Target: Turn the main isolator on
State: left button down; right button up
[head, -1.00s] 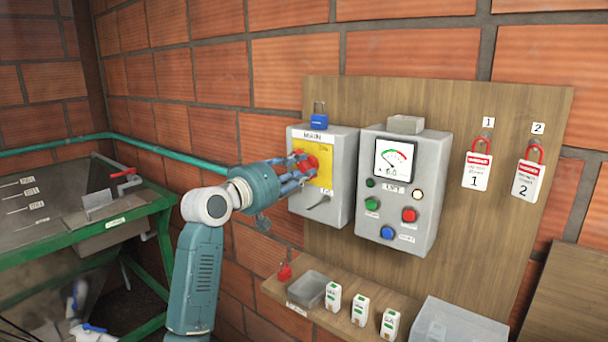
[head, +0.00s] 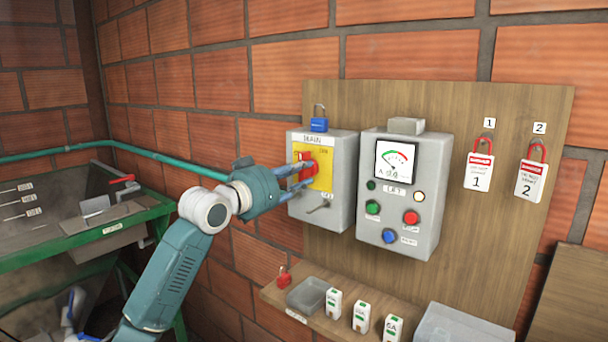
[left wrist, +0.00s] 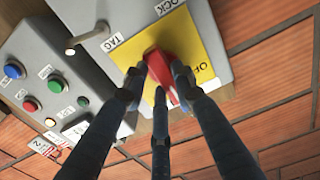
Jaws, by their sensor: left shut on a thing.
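The main isolator is a grey box (head: 342,190) labelled MAIN, with a yellow plate (head: 326,178) and a red rotary handle (head: 308,164) on its front. My left gripper (head: 303,176) is at the handle, coming from the left, with its fingers shut on it. In the left wrist view the red handle (left wrist: 158,72) sits among the three dark fingers (left wrist: 157,88), which partly cover it. An OFF mark shows on the yellow plate (left wrist: 195,48) beside it. The handle's exact angle is hard to read. My right gripper is not in view.
A control box (head: 405,225) with gauge and buttons stands close right. Tagged red padlocks (head: 478,170) hang further right. A shelf (head: 345,330) holds trays and small blocks below.

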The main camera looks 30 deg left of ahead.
pick_arm(q)
jog(key=shift+s+r, duration=0.15)
jog(key=shift+r, duration=0.45)
jog(key=c, duration=1.7)
grip_release()
jog(key=o, duration=0.3)
jog(key=shift+d+f, duration=0.15)
jog(key=shift+f, duration=0.1)
jog(key=shift+s+f, duration=0.15)
jog(key=shift+s, duration=0.25)
jog(key=s, duration=1.1)
jog(key=shift+a+r, duration=0.3)
